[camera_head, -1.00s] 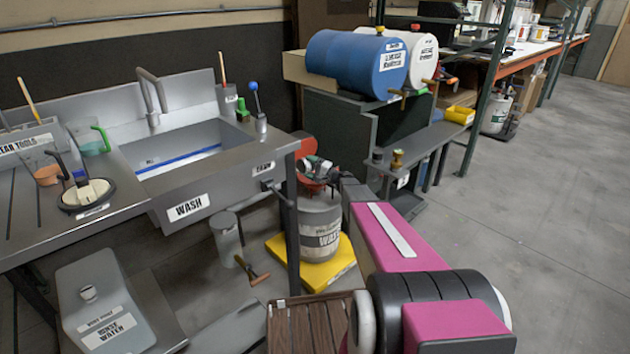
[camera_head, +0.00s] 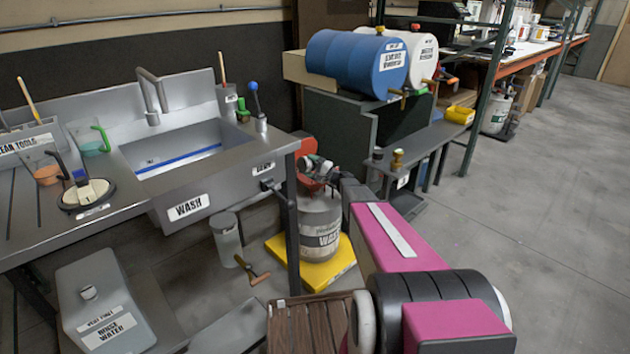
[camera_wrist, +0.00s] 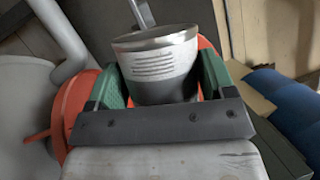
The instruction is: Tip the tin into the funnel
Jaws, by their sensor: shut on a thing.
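The tin's lower part is hidden by my gripper's dark crossbar. In the head view my gripper (camera_head: 318,168) is small, above the red funnel (camera_head: 308,183) on the waste drum (camera_head: 319,222). Orange-red parts show beside and behind the tin in the wrist view, on the left (camera_wrist: 75,112). I cannot tell the tin's exact tilt or whether anything is leaving it.
The drum stands on a yellow platform (camera_head: 318,268) beside the steel wash sink (camera_head: 190,150). A red disc (camera_head: 302,148) stands upright behind my gripper. Blue (camera_head: 357,62) and white drums lie on a rack behind.

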